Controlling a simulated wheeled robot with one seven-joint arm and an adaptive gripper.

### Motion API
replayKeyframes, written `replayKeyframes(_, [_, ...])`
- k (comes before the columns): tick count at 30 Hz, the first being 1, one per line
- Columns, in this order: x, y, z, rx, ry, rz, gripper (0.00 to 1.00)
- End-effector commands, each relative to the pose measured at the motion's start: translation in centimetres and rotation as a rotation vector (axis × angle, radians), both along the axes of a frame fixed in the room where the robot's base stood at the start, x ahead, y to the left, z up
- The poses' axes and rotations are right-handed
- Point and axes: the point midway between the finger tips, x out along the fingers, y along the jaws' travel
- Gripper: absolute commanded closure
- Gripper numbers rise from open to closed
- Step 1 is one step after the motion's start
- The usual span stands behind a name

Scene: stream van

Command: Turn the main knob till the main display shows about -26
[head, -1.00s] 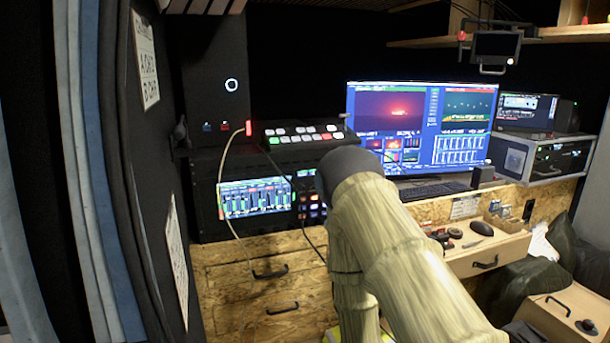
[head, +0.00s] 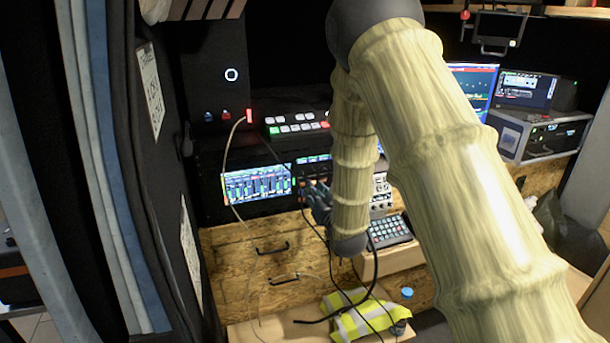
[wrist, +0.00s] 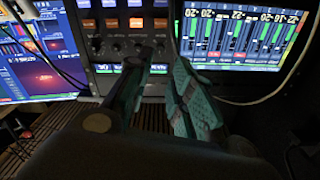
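My gripper (head: 315,195) is in front of the rack, beside the right edge of the meter screen (head: 258,182). In the wrist view its two fingers (wrist: 158,72) are apart, with no object visibly held between them. They point at a panel with a row of small dark knobs (wrist: 115,47) below lit orange, blue and white buttons (wrist: 134,23). I cannot tell which knob is the main one, or whether a finger touches one. The meter screen, also in the wrist view (wrist: 240,35), shows green bars and numbers, not surely readable. A small strip display (wrist: 105,68) is also too small to read.
A switcher with lit buttons (head: 297,127) sits above the rack. Thin cables (head: 232,160) hang in front of it. A keypad (head: 390,231) lies to the right. A yellow vest (head: 352,318) lies below. My arm hides much of the monitor.

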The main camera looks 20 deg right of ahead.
Motion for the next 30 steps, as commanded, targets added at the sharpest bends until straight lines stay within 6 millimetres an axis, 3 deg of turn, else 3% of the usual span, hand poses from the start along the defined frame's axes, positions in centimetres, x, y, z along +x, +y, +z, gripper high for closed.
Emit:
replayKeyframes(15, [7.7,0.3,0.0,-0.001,0.003,0.000,0.77])
replayKeyframes(21, [8.9,0.3,0.0,-0.001,0.002,0.000,0.77])
replayKeyframes(30, [9.1,0.3,-0.1,-0.001,0.002,-0.001,0.77])
